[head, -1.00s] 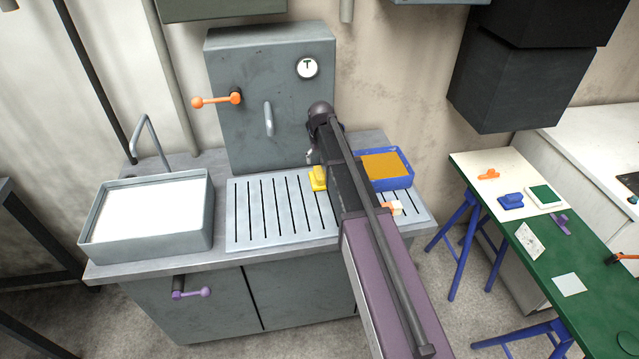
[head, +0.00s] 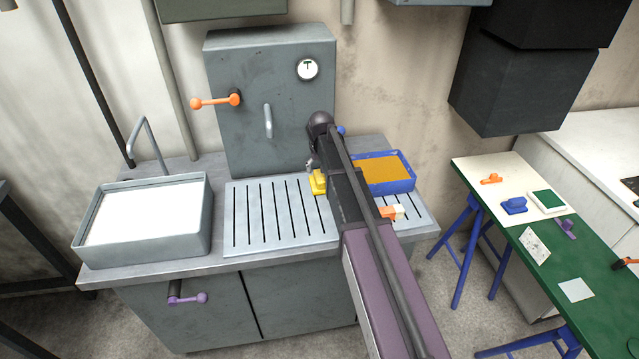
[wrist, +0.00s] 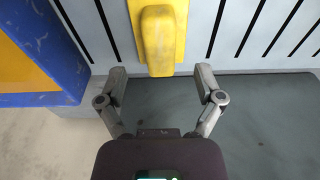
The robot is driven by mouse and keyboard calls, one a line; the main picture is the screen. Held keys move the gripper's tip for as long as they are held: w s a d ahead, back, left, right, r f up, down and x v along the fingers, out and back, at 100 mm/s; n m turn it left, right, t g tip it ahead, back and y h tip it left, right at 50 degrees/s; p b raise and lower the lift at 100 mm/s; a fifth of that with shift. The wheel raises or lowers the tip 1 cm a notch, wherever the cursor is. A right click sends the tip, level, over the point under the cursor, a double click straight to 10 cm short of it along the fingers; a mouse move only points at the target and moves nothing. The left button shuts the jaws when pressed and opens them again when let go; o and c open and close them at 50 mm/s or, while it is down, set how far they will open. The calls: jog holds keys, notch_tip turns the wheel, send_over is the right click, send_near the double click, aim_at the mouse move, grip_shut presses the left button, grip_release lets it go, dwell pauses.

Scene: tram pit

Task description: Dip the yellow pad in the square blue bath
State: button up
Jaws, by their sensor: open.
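The yellow pad (head: 318,182) lies on the slotted drainboard, partly hidden by my arm in the head view. In the wrist view the yellow pad (wrist: 159,38) has a raised grip and sits just beyond my fingertips, roughly centred between them. My gripper (wrist: 161,84) is open and empty, with one finger on each side of the pad's line. The square blue bath (head: 411,184) stands to the right of the pad, with an orange-brown surface inside. Its blue wall (wrist: 70,92) shows at the left of the wrist view.
A grey basin (head: 140,249) with white contents stands left of the drainboard (head: 232,215). A grey cabinet (head: 245,130) with an orange lever (head: 213,102) stands behind. An orange and white object (head: 393,212) lies right of my arm. A green table (head: 550,262) holds several small items.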

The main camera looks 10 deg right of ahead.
aim_at(320, 176)
jog(key=shift+w+f+b, duration=0.2)
jog(key=shift+f+b, duration=2.1)
jog(key=shift+f, duration=0.15)
grip_shut()
